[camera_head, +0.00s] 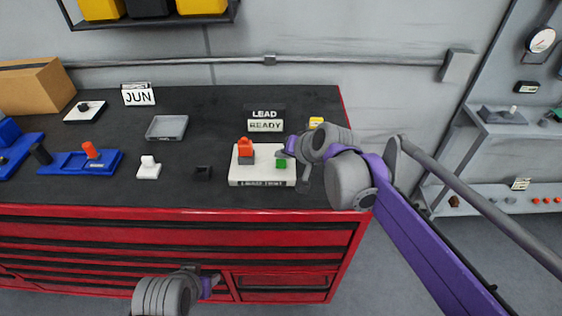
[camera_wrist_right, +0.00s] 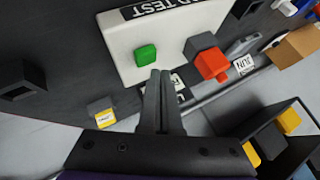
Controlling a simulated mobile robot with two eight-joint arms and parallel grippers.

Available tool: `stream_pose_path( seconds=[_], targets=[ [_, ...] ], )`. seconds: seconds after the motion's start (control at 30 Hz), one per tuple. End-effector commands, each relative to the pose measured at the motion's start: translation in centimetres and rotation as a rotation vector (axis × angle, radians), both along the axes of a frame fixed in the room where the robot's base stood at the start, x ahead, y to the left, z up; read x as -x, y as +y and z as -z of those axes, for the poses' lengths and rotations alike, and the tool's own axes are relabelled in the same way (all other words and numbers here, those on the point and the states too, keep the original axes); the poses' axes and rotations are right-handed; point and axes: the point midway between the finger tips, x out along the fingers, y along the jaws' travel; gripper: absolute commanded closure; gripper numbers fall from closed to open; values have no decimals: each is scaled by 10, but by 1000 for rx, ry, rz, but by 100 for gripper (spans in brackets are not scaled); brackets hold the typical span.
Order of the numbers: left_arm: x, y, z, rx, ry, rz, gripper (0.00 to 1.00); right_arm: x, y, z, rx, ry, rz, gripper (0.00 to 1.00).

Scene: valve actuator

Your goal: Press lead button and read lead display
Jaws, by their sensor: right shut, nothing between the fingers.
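The white lead test box (camera_head: 262,174) lies on the dark bench top. It has a green button (camera_head: 281,164) at its right and a red and grey block (camera_head: 245,149) at its left. Behind it stands the lead display (camera_head: 265,125), reading "LEAD" and "READY". My right gripper (camera_head: 283,153) is shut and empty, its tips close to the green button. The right wrist view also shows the button (camera_wrist_right: 145,55), just left of my closed fingertips; I cannot tell whether they touch it. My left gripper (camera_head: 212,284) hangs in front of the drawers, its jaws unclear.
A small yellow-topped item (camera_head: 316,123) is behind my right gripper. The bench's right edge is under my right arm.

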Motion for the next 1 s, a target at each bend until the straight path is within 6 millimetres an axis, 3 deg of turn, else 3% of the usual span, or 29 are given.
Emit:
stream_pose_path(
  seconds=[1.0],
  targets=[
    [2, 0, 6, 0, 4, 0, 50, 0, 0, 10, 0, 0, 0, 100]
  ],
)
